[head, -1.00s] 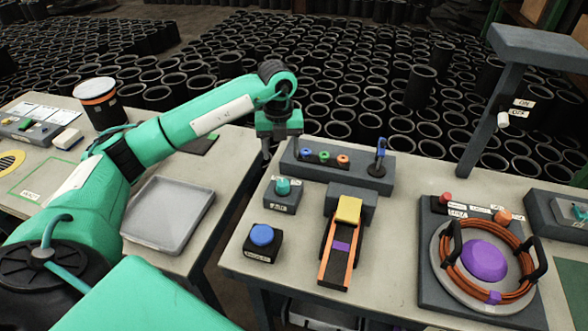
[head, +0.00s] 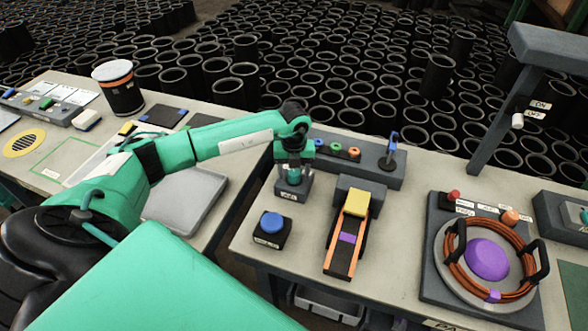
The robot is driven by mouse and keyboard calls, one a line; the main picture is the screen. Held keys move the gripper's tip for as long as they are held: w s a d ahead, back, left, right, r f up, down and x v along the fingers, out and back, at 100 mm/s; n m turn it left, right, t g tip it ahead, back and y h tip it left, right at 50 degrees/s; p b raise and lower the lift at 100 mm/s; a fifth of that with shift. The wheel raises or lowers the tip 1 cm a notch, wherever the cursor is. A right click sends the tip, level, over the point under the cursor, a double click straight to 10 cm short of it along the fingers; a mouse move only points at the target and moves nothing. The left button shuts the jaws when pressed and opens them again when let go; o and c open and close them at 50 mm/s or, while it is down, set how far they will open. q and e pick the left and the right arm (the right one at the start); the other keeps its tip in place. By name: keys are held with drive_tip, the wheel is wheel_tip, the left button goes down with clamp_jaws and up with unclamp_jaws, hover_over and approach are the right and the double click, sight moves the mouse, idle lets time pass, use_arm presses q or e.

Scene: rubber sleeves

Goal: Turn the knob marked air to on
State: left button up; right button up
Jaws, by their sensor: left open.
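A teal knob (head: 293,174) sits on a small grey box (head: 291,192) with a white label on its front, on the middle table. The label is too small to read surely. My left gripper (head: 293,170) is right over this knob, pointing down, with its fingers open on either side of it. I cannot tell whether the fingers touch the knob. The gripper hides the knob's top and its exact setting. My right gripper is not in view.
A blue button (head: 270,223) is in front of the knob box. A ramp with a yellow block (head: 356,203) stands to its right. Behind is a grey rack (head: 375,169) with coloured pieces. A turntable with an orange coil (head: 459,278) is at the right.

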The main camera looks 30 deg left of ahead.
use_arm(q)
drive_tip(key=shift+f, duration=0.2)
drive_tip(key=shift+c, duration=0.5)
drive_tip(key=c, duration=0.9)
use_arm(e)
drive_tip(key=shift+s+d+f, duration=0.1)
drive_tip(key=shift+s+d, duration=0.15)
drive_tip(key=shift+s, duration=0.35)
